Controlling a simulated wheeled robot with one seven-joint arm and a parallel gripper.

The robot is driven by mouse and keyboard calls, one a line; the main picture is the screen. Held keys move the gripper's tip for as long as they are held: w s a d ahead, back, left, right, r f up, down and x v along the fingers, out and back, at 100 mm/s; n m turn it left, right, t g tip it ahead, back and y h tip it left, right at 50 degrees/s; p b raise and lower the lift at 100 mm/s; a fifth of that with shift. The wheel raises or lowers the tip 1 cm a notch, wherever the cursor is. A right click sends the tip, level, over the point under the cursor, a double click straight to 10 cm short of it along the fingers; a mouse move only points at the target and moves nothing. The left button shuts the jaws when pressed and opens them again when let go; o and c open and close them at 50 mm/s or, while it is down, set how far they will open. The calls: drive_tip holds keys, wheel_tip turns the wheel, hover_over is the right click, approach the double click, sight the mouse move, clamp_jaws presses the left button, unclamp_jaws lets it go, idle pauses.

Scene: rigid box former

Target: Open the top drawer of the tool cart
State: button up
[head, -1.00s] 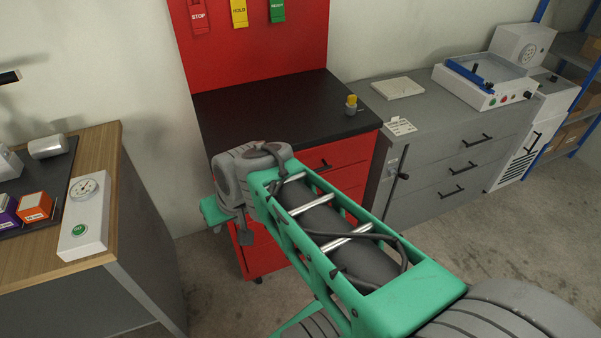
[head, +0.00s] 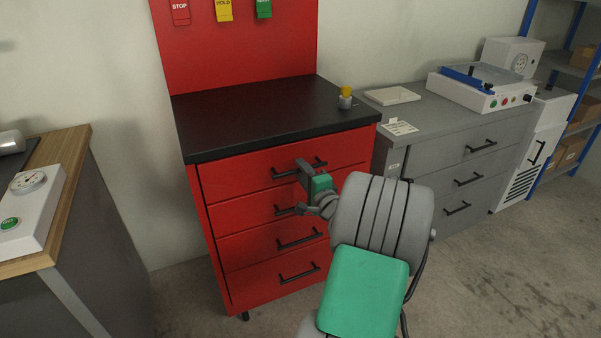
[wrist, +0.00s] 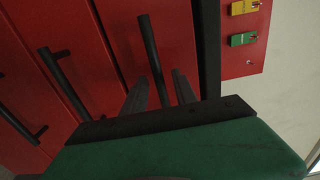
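The red tool cart (head: 210,215) has a black top and several drawers with black bar handles. Its top drawer (head: 235,177) looks flush with the cart front. My gripper (head: 305,168) is at the top drawer's handle (head: 284,173) and hides part of it in the head view. In the wrist view, my gripper (wrist: 160,78) has its two dark fingers apart, and the top drawer's handle (wrist: 150,45) runs between them. Whether the fingers touch the handle cannot be told.
A grey cabinet (head: 440,180) stands right of the cart, with a white device (head: 480,98) on it. A wooden-topped bench (head: 75,150) is at the left. Bare floor lies in front of the cart.

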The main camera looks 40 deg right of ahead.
drive_tip(key=shift+w+d, duration=0.15)
drive_tip(key=shift+w, duration=0.45)
drive_tip(key=shift+c, duration=0.5)
clamp_jaws()
idle(0.5)
